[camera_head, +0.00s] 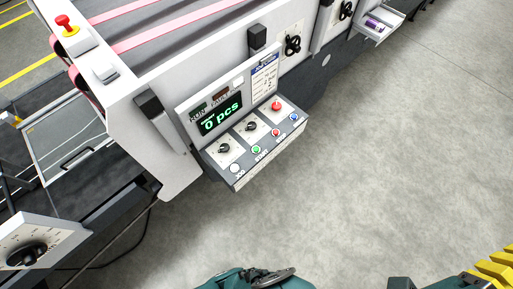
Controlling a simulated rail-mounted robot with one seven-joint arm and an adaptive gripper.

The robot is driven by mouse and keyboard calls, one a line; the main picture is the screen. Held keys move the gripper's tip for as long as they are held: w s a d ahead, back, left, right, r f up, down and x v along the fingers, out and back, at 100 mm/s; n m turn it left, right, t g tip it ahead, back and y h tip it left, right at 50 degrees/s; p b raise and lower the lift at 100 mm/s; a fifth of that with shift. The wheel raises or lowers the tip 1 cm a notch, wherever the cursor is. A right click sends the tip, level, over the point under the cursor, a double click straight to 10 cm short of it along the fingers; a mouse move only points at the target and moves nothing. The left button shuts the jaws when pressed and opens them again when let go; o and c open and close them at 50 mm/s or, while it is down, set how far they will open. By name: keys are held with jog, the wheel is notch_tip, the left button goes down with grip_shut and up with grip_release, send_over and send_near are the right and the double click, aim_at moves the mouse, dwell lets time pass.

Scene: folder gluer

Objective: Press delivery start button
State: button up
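A control panel (241,173) juts out from the side of the white machine. On its sloped face, a green button (256,149) has a label beside it that appears to read START. A white button (235,168) sits at the left end of the same row, and a red button (276,132) and a blue button (295,117) sit to its right. Above the row are two black knobs and a red mushroom button (276,105). The display (221,115) reads "0 pcs". My gripper is not in view; only teal parts of my arm show at the bottom edge.
Grey floor in front of the panel is open. Another red mushroom button (65,22) stands on the machine's top left. A dial box (35,240) is at lower left, a tray (381,24) at top right, and yellow steps or blocks (495,270) at lower right.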

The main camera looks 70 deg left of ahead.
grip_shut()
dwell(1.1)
